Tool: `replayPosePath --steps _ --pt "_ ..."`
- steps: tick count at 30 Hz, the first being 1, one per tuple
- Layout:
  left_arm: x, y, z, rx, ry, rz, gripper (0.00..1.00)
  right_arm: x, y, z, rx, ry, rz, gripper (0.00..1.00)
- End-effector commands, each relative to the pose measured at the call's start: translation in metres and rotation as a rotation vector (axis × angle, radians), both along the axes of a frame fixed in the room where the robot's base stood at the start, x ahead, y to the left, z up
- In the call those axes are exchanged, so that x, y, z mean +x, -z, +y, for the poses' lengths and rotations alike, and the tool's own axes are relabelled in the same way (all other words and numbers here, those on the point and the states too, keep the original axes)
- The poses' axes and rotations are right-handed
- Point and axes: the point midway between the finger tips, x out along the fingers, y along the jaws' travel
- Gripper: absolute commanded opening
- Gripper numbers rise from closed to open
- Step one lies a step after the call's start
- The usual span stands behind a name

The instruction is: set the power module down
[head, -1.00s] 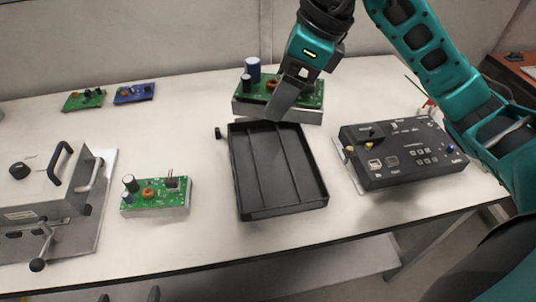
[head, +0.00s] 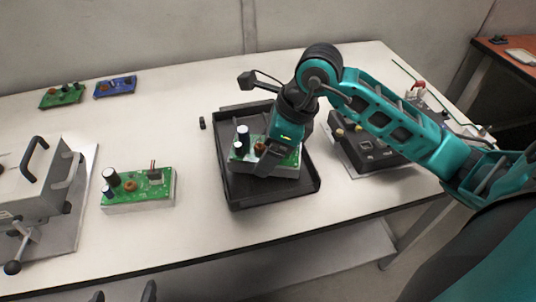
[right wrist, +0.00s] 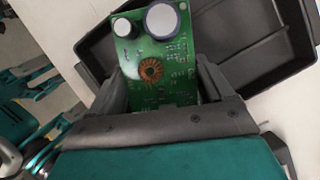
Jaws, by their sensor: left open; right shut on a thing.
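A power module (head: 248,160), a green board on a pale base with capacitors and a copper coil, is over the black tray (head: 238,192), inside its outline. My right gripper (head: 276,158) is shut on it from above. In the right wrist view the module (right wrist: 172,58) sits between the two fingers, its coil and capacitors facing up, and the black tray (right wrist: 245,62) shows beyond. I cannot tell whether the module touches the tray floor. My left gripper (head: 123,294) shows only its fingertips at the bottom edge, apart and empty.
A similar green module (head: 140,190) stands on the table left of the tray. A metal fixture with handles (head: 30,185) is at far left. Small green (head: 62,95) and blue (head: 115,86) boards lie at the back. A dark control box (head: 365,150) stands right, partly behind my arm.

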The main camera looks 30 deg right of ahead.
Motion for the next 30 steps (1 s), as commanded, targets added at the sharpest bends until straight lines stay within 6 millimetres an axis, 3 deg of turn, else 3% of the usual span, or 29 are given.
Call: replayPosePath --steps 3,14,15,21,30 --pt "0.001 0.002 0.0 -0.001 0.0 0.0 1.0 0.0 0.018 0.0 0.002 0.001 0.001 0.38" --pt "0.003 0.001 -0.001 -0.004 0.001 -0.006 1.0 0.0 0.023 0.0 0.0 -0.001 -0.002 0.38" --pt "0.003 0.001 -0.001 -0.004 0.002 -0.007 1.0 0.0 0.024 0.0 -0.001 -0.001 0.0 0.82" --pt "0.002 0.0 -0.001 -0.004 0.002 -0.005 1.0 0.0 0.022 0.0 0.0 0.0 0.001 1.0" --pt "0.001 -0.001 -0.001 -0.004 0.002 0.001 1.0 0.0 0.018 0.0 0.001 0.0 0.001 1.0"
